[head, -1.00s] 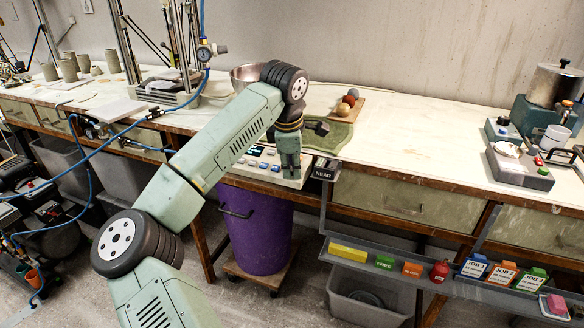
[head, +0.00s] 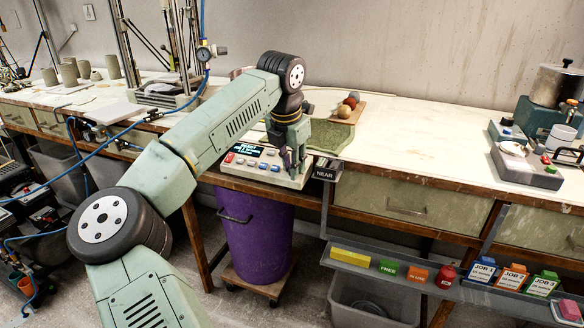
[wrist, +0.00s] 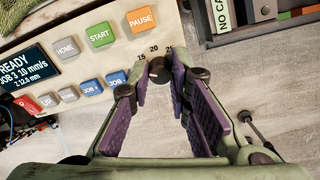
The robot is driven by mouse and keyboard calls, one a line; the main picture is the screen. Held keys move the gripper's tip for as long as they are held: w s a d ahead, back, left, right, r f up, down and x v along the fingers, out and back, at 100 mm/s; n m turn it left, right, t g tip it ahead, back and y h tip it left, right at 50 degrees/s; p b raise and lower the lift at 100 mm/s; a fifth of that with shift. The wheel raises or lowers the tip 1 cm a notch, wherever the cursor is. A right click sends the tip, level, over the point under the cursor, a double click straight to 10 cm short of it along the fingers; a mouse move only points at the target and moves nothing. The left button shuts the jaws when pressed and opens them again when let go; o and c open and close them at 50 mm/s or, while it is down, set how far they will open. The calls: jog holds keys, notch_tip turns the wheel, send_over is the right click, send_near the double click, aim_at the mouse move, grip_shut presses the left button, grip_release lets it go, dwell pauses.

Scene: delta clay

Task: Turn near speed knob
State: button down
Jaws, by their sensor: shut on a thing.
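The control panel (head: 240,165) is a pale box at the bench's front edge, with a lit display and coloured buttons, beside the NEAR sign (head: 325,174). In the wrist view, the dark round speed knob (wrist: 158,70) sits below the marks 15, 20 and 25. My gripper (wrist: 160,84) is shut on the knob, with a finger on each side of it; the purple finger pads spread apart behind the tips. In the head view my gripper (head: 297,170) points down at the panel's right end, and the knob is hidden there. The display (wrist: 28,68) reads READY, JOB 3, 10 mm/s.
START (wrist: 100,34), PAUSE (wrist: 141,19) and HOME (wrist: 66,48) buttons lie close to the fingers. A green mat (head: 330,136) and a board with balls (head: 345,112) lie behind the arm. A purple bin (head: 262,235) stands below.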

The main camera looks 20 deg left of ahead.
jog(key=shift+f+n+b, duration=0.1)
jog(key=shift+n+b, duration=0.25)
jog(key=shift+n, duration=1.25)
jog(key=c, duration=1.5)
grip_release()
jog(key=shift+o, duration=0.2)
jog(key=shift+r, duration=0.2)
jog(key=v, duration=1.1)
jog(key=shift+r, duration=0.4)
jog(key=shift+s+a, duration=0.15)
